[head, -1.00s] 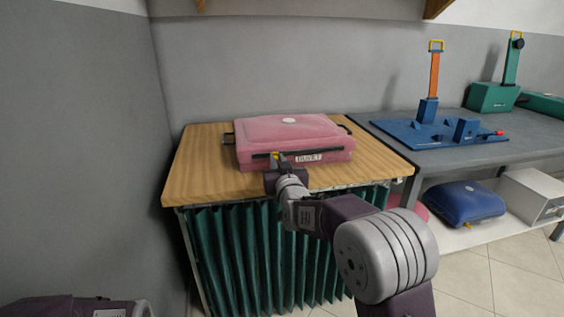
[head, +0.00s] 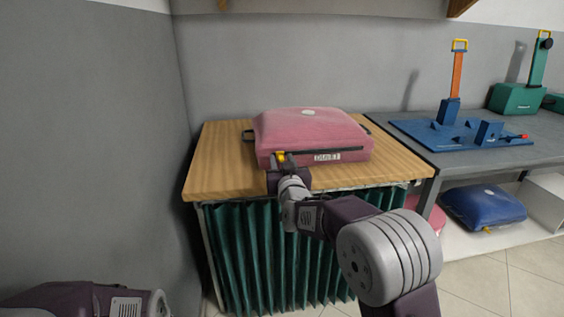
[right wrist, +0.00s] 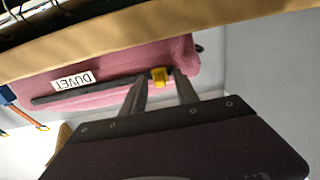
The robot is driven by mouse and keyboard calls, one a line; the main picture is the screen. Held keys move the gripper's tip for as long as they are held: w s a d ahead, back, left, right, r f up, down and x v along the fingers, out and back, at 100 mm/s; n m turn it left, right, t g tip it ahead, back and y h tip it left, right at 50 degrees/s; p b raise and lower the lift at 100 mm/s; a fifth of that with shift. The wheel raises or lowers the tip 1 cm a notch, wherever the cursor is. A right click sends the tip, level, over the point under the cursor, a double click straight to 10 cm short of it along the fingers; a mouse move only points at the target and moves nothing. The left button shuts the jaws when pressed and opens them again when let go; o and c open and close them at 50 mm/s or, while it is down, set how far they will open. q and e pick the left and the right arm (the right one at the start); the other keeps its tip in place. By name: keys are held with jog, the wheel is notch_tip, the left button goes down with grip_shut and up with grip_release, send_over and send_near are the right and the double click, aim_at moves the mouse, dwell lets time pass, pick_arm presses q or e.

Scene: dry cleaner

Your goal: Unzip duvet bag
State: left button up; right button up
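The pink duvet bag (head: 310,130) lies flat on the wooden table, its "DUVET" label (head: 327,157) and dark zip strip on the front side. In the right wrist view the bag (right wrist: 120,82) appears upside down. My right gripper (head: 280,160) is at the bag's front, left of the label. Contact at the fingertips is small in view. A part of my left arm shows at the lower left; its gripper is out of view.
The wooden table top (head: 215,165) is bare left of the bag, with a green pleated curtain (head: 270,250) below. A grey bench at right carries a blue fixture (head: 470,135) with an orange post. A blue bag (head: 485,207) lies on the shelf below.

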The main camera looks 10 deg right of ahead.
jog(key=s+p, duration=0.2)
jog(key=s, duration=0.7)
jog(key=shift+d, duration=0.15)
